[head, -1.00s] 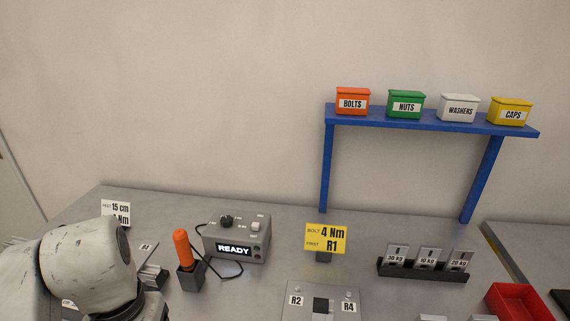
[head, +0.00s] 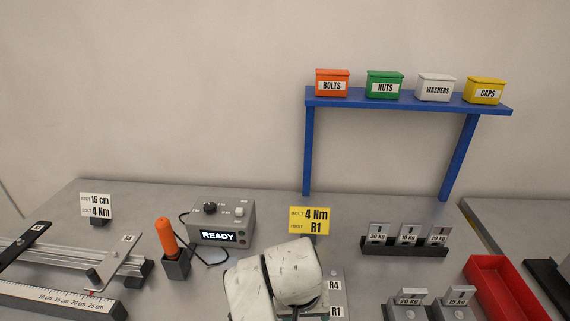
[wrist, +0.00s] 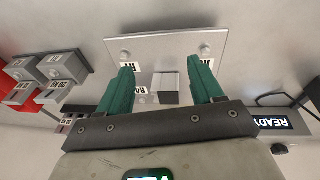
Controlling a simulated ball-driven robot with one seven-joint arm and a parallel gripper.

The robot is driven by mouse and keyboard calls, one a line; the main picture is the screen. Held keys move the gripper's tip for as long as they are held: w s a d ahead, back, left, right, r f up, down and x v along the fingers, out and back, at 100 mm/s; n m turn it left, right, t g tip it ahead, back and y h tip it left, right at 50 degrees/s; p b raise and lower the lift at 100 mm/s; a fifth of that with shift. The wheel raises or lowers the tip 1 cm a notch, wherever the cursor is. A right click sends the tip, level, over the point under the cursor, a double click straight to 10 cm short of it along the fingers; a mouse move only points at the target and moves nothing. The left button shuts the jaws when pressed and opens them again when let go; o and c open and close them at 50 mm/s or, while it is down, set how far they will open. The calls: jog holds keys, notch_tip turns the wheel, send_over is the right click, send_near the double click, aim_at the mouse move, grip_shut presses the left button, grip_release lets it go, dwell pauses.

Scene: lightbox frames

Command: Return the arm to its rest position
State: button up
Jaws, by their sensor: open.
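My arm shows as white links at the bottom middle of the head view, in front of a plate with labels such as R4 (head: 336,287). My gripper (wrist: 164,80) is in the wrist view. Its two green fingers are apart with nothing held between them. Beyond the fingers, the same grey plate (wrist: 180,44) shows with bolts at its corners and a block near its middle. In the head view my arm hides much of that plate, and the gripper itself is not visible there.
A controller reading READY (head: 221,222) and an orange-handled tool in a holder (head: 167,240) stand left of my arm. A ruler rail (head: 58,298) lies far left. Weights (head: 408,238), a red tray (head: 500,290) and a blue shelf (head: 405,100) are to the right.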

jog(key=shift+h, duration=0.3)
jog(key=s+d+f, duration=0.3)
jog(key=d, duration=0.4)
jog(key=s+d+f, duration=0.2)
jog(key=s+d, duration=0.2)
jog(key=d, duration=0.3)
jog(key=s+d+f, duration=0.3)
jog(key=s+d, duration=0.1)
jog(key=d, duration=0.3)
jog(key=shift+f+b, duration=0.3)
jog(key=s+d+f+y, duration=0.1)
jog(key=s, duration=0.7)
jog(key=s+d+f+g+y, duration=0.1)
jog(key=s+f, duration=0.1)
jog(key=s, duration=0.6)
jog(key=shift+s+f+m, duration=0.25)
jog(key=shift+s+m, duration=0.05)
jog(key=shift+s, duration=0.1)
